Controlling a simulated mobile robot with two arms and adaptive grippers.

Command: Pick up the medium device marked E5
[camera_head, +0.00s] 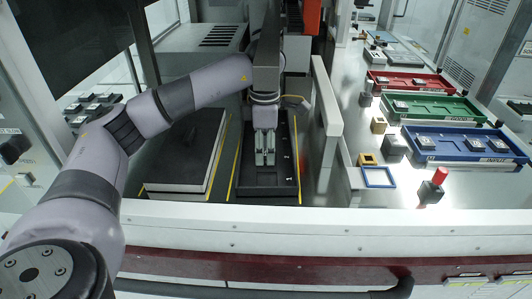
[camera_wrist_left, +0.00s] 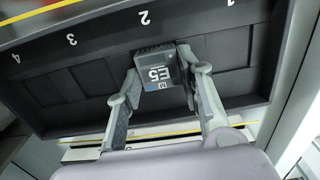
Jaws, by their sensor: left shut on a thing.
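The device marked E5 (camera_wrist_left: 158,72) is a small dark-grey block with a blue, white and black label reading M and E5. It shows in the left wrist view between the fingers of my left gripper (camera_wrist_left: 165,88), which is shut on it. The device is over the black tray (camera_wrist_left: 226,99), close to the numeral 2. I cannot tell whether it touches the tray floor. In the head view my left gripper (camera_head: 264,157) points down into the black tray (camera_head: 284,187), and the device is hidden there. My right gripper is not in view.
A closed dark-topped box (camera_head: 185,150) lies left of the tray, and a white wall (camera_head: 327,110) stands to its right. Red (camera_head: 410,82), green (camera_head: 430,108) and blue (camera_head: 462,143) trays with devices lie at the right, near a red-topped post (camera_head: 439,176).

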